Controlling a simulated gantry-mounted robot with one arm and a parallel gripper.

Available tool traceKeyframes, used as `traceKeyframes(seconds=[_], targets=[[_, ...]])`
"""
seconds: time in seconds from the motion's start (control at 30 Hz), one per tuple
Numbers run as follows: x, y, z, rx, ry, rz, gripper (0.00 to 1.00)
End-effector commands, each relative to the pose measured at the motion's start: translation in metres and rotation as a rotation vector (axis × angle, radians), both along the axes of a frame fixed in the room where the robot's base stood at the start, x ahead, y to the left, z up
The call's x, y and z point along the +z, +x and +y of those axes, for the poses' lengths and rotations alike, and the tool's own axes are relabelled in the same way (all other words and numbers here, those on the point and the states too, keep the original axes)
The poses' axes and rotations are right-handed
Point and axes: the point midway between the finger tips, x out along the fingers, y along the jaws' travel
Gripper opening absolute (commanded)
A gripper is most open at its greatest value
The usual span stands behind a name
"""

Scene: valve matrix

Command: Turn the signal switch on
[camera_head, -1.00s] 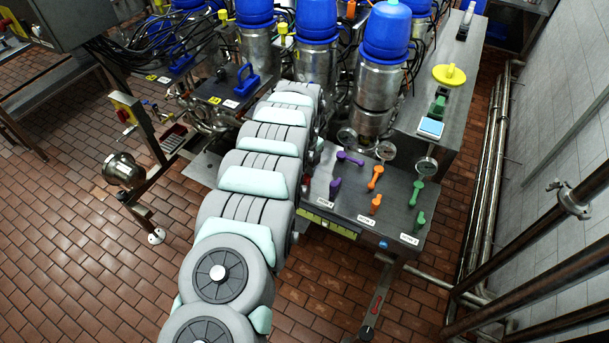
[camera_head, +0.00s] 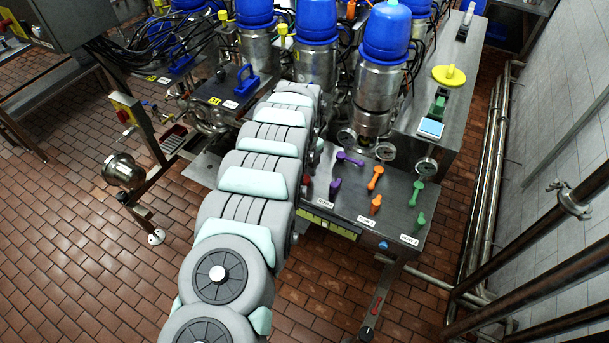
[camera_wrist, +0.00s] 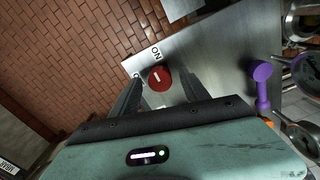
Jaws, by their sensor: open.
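The signal switch is a round red knob (camera_wrist: 159,77) with a white line on its face. It sits on a light label plate (camera_wrist: 140,60) that reads "ON" beside the knob, with another marking partly hidden by a finger. My gripper (camera_wrist: 160,88) shows in the wrist view, its two dark fingers apart, one on each side of the knob in the picture. I cannot tell whether the fingers touch the knob. In the head view my arm hides the switch and my gripper.
A purple handle (camera_wrist: 262,85) stands right of the gripper in the wrist view. In the head view, purple, orange (camera_head: 375,177) and green (camera_head: 417,190) handles stand on the metal panel (camera_head: 345,205) right of my arm. Gauges (camera_head: 386,151) are behind them. Brick floor lies in front.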

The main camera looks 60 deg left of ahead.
Motion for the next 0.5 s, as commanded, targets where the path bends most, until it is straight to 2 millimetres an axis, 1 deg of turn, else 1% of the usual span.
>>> traceKeyframes(seconds=[0.17,0.27,0.5], targets=[[0.004,0.000,0.000,0.000,0.000,0.000,0.54],[0.010,0.000,0.000,0.000,0.000,0.001,0.54],[0.042,0.001,0.001,0.000,0.002,-0.001,0.54]])
